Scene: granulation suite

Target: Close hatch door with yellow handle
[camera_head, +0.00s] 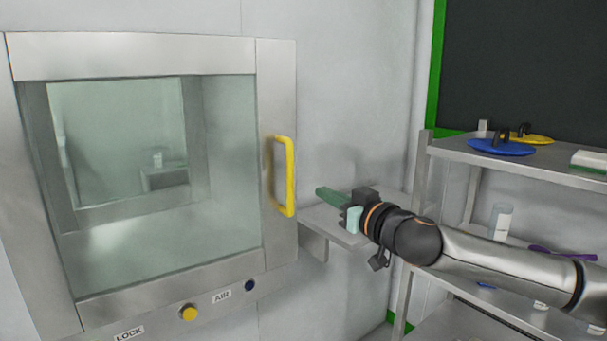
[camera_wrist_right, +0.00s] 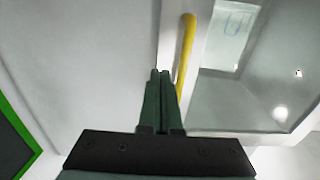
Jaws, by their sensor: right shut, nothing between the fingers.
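The hatch door (camera_head: 276,90) is a metal-framed glass door on the wall at the left of the head view. It looks about flush with its surround; I cannot tell whether a small gap is left. Its yellow handle (camera_head: 290,178) is a vertical bar on the door's right side. The handle also shows in the wrist view (camera_wrist_right: 186,50). My right gripper (camera_head: 320,191) is to the right of the handle, its green fingers pointing left toward the door. In the wrist view its fingers (camera_wrist_right: 160,74) are together and empty, beside the handle. I cannot tell whether they touch. My left gripper is out of view.
A small metal ledge (camera_head: 330,228) sticks out from the wall below my right gripper. A metal shelf rack (camera_head: 560,174) stands at the right, holding blue (camera_head: 502,147) and yellow (camera_head: 532,139) discs and a white bottle (camera_head: 500,221). A yellow button (camera_head: 188,313) sits below the door.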

